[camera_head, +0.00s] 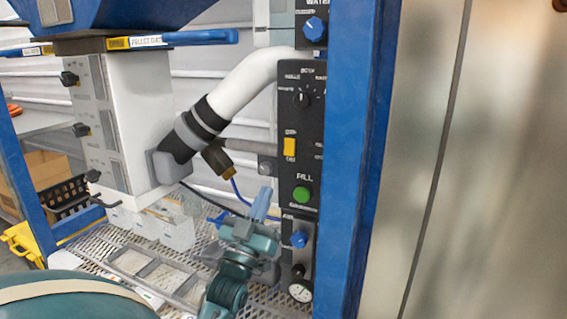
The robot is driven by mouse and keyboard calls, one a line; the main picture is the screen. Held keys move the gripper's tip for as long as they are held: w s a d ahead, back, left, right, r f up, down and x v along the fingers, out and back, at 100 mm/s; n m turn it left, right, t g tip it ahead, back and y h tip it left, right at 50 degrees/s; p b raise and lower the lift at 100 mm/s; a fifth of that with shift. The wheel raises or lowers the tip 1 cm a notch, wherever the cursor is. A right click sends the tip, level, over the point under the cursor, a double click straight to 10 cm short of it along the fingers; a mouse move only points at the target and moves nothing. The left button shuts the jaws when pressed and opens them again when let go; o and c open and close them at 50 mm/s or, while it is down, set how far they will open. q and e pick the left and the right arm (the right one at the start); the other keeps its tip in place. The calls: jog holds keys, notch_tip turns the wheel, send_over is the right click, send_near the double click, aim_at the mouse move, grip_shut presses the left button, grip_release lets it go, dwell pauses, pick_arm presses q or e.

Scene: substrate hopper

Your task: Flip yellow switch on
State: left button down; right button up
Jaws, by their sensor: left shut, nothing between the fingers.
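The yellow switch (289,147) is on the black control panel (300,110), above the green FILL button (302,194) and below a black selector knob (301,99). Its exact position, on or off, is too small to tell. My left gripper (264,198) is shut and empty. It points up in front of the panel's lower left side, below and left of the yellow switch, and looks apart from it. My right gripper is not in view.
A blue post (362,170) stands right of the panel. A white pipe (243,85) with a black and grey joint runs left of it. A blue knob (299,239) and a gauge (300,291) sit lower.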

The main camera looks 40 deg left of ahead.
aim_at(289, 149)
pick_arm(q)
jog(key=shift+w+a+r+p, duration=0.25)
jog(key=shift+w+a+r, duration=0.35)
jog(key=shift+w, duration=1)
jog(key=shift+w+a+r+p, duration=0.2)
jog(key=shift+w+a+r, duration=0.2)
jog(key=shift+w+r, duration=0.85)
jog(key=shift+w+a+r+p, duration=0.3)
jog(key=shift+w+a, duration=0.2)
jog(key=shift+w, duration=1.45)
